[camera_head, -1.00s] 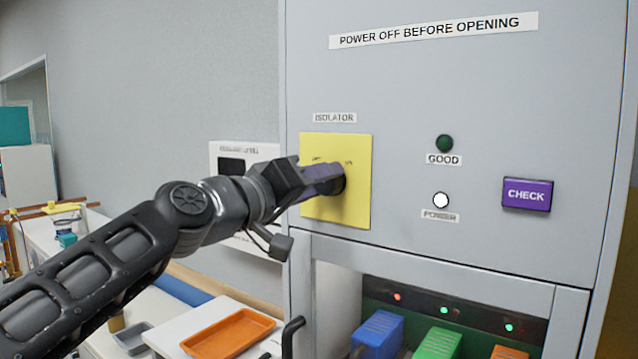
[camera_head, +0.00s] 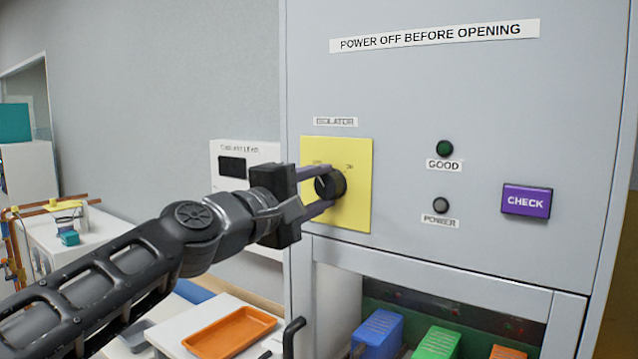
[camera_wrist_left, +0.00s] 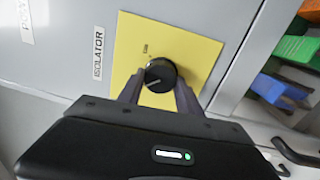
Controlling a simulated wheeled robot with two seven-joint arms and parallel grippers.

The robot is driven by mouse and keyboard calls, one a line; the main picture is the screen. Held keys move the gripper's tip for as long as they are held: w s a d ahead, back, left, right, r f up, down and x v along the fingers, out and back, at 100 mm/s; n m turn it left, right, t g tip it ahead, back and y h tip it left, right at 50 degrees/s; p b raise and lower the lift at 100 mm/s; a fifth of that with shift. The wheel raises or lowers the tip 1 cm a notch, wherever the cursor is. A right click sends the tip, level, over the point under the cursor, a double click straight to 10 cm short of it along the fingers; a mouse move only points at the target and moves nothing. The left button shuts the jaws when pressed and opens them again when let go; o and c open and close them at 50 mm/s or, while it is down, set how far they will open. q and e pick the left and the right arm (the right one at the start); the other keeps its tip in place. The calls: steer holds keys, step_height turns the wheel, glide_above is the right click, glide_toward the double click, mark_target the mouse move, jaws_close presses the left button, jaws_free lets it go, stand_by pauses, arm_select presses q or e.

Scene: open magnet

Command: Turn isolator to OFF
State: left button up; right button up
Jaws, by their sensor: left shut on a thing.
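The isolator knob (camera_head: 330,184) is a round black dial on a yellow plate (camera_head: 350,215) on the grey cabinet front. A white line on the knob points up and left, toward the left one of two small marks on the plate. My left gripper (camera_head: 322,188) is shut on the knob, one finger above it and one below. The wrist view also shows the knob (camera_wrist_left: 160,75) between the two fingers (camera_wrist_left: 158,92). The ISOLATOR label (camera_head: 335,121) is above the plate. The POWER lamp (camera_head: 440,205) is dark. My right gripper is not in view.
The dark green GOOD lamp (camera_head: 444,148) and purple CHECK button (camera_head: 526,200) are to the right. Below is an open bay with blue (camera_head: 378,334), green (camera_head: 437,343) and orange blocks. An orange tray (camera_head: 229,333) lies lower left, near a black handle (camera_head: 292,335).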

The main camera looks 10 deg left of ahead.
arm_select(q)
steer(key=shift+n, duration=0.6)
steer(key=o, duration=1.4)
steer(key=shift+c, duration=0.2)
steer(key=shift+s, duration=0.15)
steer(key=b+v, duration=0.1)
steer(key=v, duration=0.6)
steer(key=shift+s+b, duration=0.25)
steer(key=shift+b, duration=0.1)
steer(key=shift+a+f, duration=0.15)
